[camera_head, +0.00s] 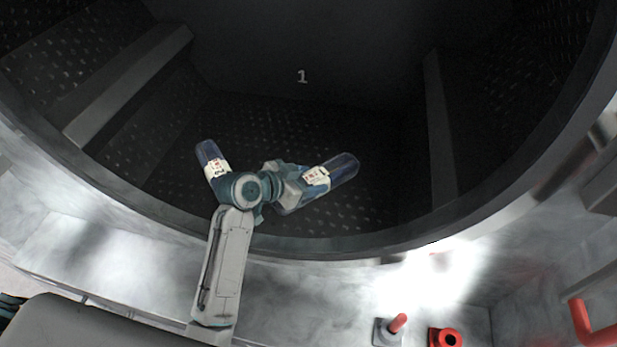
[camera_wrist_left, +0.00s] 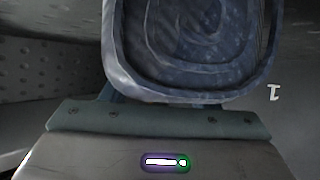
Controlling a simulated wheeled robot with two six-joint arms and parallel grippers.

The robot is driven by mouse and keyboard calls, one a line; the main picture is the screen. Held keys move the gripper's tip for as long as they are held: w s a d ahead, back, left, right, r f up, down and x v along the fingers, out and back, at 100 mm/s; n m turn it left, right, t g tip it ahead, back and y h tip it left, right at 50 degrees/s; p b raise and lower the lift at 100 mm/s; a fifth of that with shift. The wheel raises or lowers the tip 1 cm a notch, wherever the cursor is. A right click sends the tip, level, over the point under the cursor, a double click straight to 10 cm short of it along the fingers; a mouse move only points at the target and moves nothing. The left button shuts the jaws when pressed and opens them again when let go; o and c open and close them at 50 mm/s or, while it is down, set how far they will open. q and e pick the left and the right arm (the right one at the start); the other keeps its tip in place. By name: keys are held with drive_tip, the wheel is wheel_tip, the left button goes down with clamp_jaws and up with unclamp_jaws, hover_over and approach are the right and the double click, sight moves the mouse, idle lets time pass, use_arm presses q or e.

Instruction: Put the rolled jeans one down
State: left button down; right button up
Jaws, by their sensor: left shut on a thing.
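My left gripper (camera_head: 297,182) is inside the dark washer drum (camera_head: 300,120), shut on a rolled jeans (camera_head: 343,168), a blue roll with a pale printed label. In the left wrist view the held roll (camera_wrist_left: 185,45) shows its spiral end just beyond the gripper body. The fingertips are hidden there. A second blue roll with a similar label (camera_head: 208,155) is to the left in the drum, partly hidden by my left arm. Whether the held roll touches the drum floor is hard to tell. My right gripper is not in view.
The drum has raised ribs at left (camera_head: 130,85) and right (camera_head: 440,130), and a perforated floor. A "1" (camera_head: 302,77) marks the back wall. The round metal rim (camera_head: 340,245) runs below my forearm. Red fittings (camera_head: 445,338) stand at the bottom right. The drum's right side is free.

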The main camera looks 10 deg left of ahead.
use_arm(q)
drive_tip(key=shift+f, duration=0.1)
drive_tip(key=c, duration=0.5)
unclamp_jaws()
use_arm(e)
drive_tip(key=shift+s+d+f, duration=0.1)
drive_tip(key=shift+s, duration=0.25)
use_arm(q)
drive_tip(key=shift+s+a+r, duration=0.2)
drive_tip(key=shift+s+a, duration=0.05)
drive_tip(key=shift+s, duration=0.05)
drive_tip(key=b+v, duration=0.2)
drive_tip(key=v, duration=0.7)
drive_tip(key=shift+a, duration=0.15)
drive_tip(key=shift+b+v, duration=0.35)
drive_tip(key=shift+v, duration=0.7)
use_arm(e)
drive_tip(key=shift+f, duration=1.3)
